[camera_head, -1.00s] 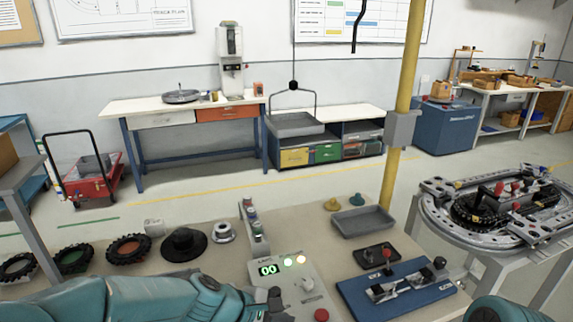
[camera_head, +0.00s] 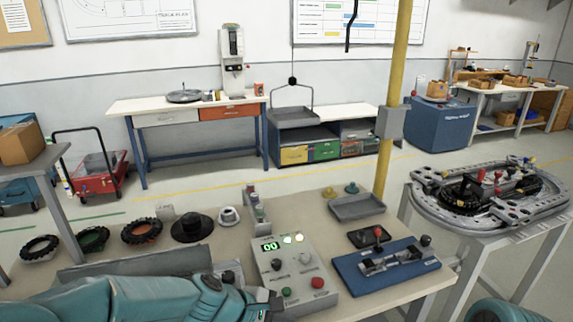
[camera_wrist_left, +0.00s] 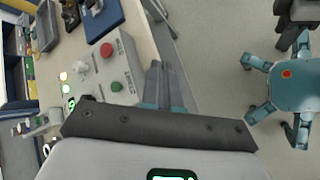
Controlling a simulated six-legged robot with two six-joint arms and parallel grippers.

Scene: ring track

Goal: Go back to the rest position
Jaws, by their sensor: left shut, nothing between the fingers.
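My left arm (camera_head: 120,300) reaches in teal along the bottom left of the head view, in front of the workbench (camera_head: 300,205). Its gripper is mostly out of sight there. In the left wrist view the two grey fingers of my left gripper (camera_wrist_left: 164,88) are together with nothing between them. They point over the floor beside the bench edge, next to the control box (camera_wrist_left: 110,70). A teal part of my right arm (camera_head: 500,312) shows at the bottom right of the head view. My right gripper is not seen.
The control box (camera_head: 290,275) and a blue fixture board (camera_head: 385,268) stand near the bench front. Several tyres (camera_head: 141,230) lie at left. The yellow pole (camera_head: 394,100) rises behind. The ring track (camera_head: 450,211) stands right. Floor is open behind the bench.

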